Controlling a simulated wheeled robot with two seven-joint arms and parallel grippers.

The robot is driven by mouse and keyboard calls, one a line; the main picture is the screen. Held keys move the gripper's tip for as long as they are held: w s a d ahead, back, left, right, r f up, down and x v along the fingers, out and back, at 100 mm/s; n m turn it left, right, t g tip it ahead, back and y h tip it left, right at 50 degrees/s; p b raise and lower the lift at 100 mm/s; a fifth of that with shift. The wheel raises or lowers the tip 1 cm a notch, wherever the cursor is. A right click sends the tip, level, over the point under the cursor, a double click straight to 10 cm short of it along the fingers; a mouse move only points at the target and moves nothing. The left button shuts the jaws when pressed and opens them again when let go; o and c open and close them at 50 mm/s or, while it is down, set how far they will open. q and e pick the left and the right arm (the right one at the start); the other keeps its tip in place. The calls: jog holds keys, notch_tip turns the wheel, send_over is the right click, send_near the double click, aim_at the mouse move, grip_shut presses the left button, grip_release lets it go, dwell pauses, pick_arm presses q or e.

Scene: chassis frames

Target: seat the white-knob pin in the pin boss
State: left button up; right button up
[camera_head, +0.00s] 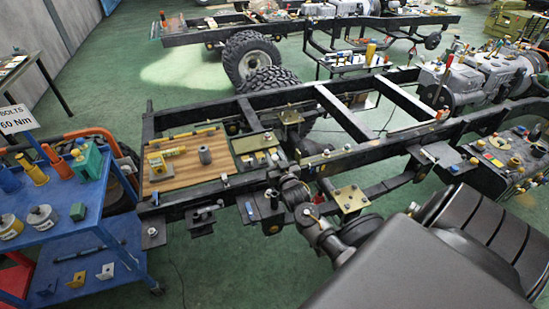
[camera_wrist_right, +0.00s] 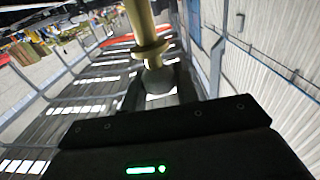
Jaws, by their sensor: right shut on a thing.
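In the right wrist view, my right gripper (camera_wrist_right: 160,92) is shut on the white-knob pin (camera_wrist_right: 146,28). Its pale round knob sits between the fingers. The yellowish shaft with a collar points away from the palm. In the head view, a large dark part of my right arm fills the lower right; the fingers and pin cannot be made out there. A grey upright cylinder (camera_head: 205,154), probably the pin boss, stands on a striped wooden board (camera_head: 185,180). The wrist view shows the held pin clear of any boss. My left gripper is not in view.
The black chassis frame (camera_head: 335,110) spans the middle, with crossmembers and brackets. A yellow tool (camera_head: 166,152) lies left of the cylinder. A brass-coloured plate (camera_head: 351,197) is on the near rail. A blue cart (camera_head: 85,215) with small parts stands at left.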

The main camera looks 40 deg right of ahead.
jog(key=shift+f+b, duration=0.35)
jog(key=shift+f, duration=0.05)
notch_tip(320, 180, down, 4)
jog(key=b, duration=0.4)
jog(key=shift+a, duration=0.1)
jog(key=shift+f+b, duration=0.35)
jog(key=shift+f, duration=0.35)
jog(key=shift+r, duration=0.1)
jog(key=shift+f, duration=0.25)
jog(key=shift+f+b, duration=2.65)
jog(key=shift+f, duration=1.15)
dwell(2.0)
